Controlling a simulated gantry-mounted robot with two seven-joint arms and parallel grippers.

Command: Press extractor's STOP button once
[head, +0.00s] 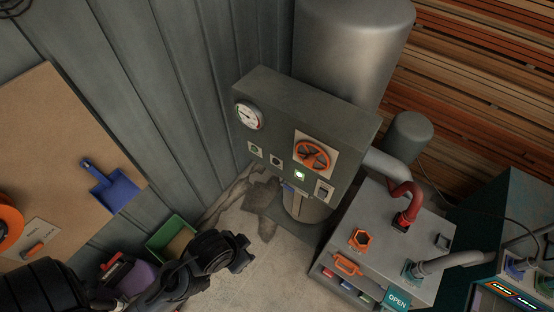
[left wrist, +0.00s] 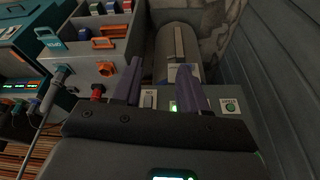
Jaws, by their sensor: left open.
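The extractor's grey control box (head: 305,130) stands against the wall. Its lower front carries a row of controls: a green button (head: 255,150), a dark button (head: 276,161), a lit green button (head: 299,175) and a rocker switch (head: 323,192). Their labels are too small to read, so I cannot tell which is STOP. My left gripper (head: 243,253) is below and in front of the box, apart from it. In the left wrist view its fingers (left wrist: 160,88) are spread and empty, partly covering the row; the green button (left wrist: 230,107) shows at right. My right gripper is not in view.
An orange valve wheel (head: 312,155) and a gauge (head: 249,116) sit above the controls. A grey cabinet (head: 385,235) with a red pipe (head: 403,200) stands to the right. A green tray (head: 172,238) lies by the wall.

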